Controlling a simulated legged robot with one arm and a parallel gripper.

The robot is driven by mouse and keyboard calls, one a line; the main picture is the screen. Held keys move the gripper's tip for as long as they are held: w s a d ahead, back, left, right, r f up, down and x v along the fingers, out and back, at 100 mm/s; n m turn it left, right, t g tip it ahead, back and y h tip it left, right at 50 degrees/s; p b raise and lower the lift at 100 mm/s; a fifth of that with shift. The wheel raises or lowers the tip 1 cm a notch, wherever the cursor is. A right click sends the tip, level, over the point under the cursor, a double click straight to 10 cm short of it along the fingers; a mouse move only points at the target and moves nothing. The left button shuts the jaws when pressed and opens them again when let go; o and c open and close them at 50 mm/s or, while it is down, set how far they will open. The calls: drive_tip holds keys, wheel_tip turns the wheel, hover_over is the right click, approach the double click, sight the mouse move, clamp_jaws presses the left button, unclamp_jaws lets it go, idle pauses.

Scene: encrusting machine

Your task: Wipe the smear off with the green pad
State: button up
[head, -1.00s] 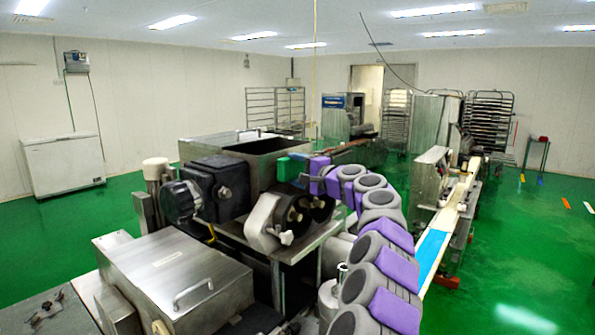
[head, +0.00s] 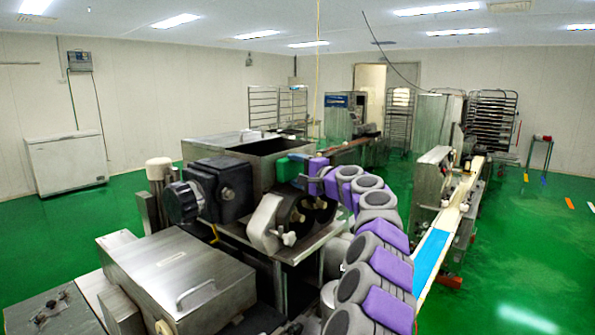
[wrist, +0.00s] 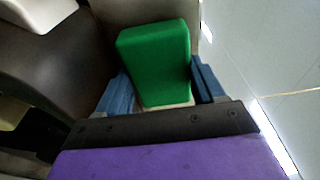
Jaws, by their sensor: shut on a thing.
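The green pad (wrist: 155,62) is between the two blue fingers of my gripper (wrist: 163,92) in the wrist view, and the gripper is shut on it. In the head view the green pad (head: 289,168) shows at the end of my arm, and my gripper (head: 301,178) is partly hidden by the arm. The pad is beside the dark round parts of the encrusting machine (head: 306,215), near the right end of its steel hopper. I cannot tell whether the pad touches a surface. I cannot make out the smear in either view.
The steel hopper (head: 262,147) stands behind the pad. A steel box with a handle (head: 175,275) is at the front left. A conveyor with a blue belt section (head: 431,255) runs along the right. Green floor (head: 520,260) is open at the far right.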

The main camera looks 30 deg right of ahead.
sight(302, 166)
drive_tip(key=shift+w+a, duration=0.1)
drive_tip(key=shift+w, duration=0.15)
drive_tip(key=shift+w+d+r+p, duration=0.2)
drive_tip(key=shift+d+p, duration=0.4)
drive_tip(key=shift+p, duration=0.4)
drive_tip(key=d+p, duration=0.2)
drive_tip(key=p, duration=0.1)
drive_tip(key=shift+w+d+f, duration=0.15)
drive_tip(key=shift+w, duration=0.15)
drive_tip(key=shift+w+d+p, duration=0.15)
drive_tip(key=shift+d+p, duration=0.25)
drive_tip(key=shift+p, duration=0.4)
drive_tip(key=d+p, duration=0.1)
drive_tip(key=w+d+p, duration=0.1)
drive_tip(key=p, duration=0.1)
drive_tip(key=shift+d, duration=0.25)
drive_tip(key=shift+w+d+p, duration=0.1)
drive_tip(key=shift+d+p, duration=0.35)
drive_tip(key=shift+p, duration=0.3)
drive_tip(key=shift+w+d+f, duration=0.1)
drive_tip(key=shift+w+d, duration=0.2)
drive_tip(key=shift+d, duration=0.3)
drive_tip(key=shift+w+d, duration=0.25)
drive_tip(key=shift+d, duration=0.35)
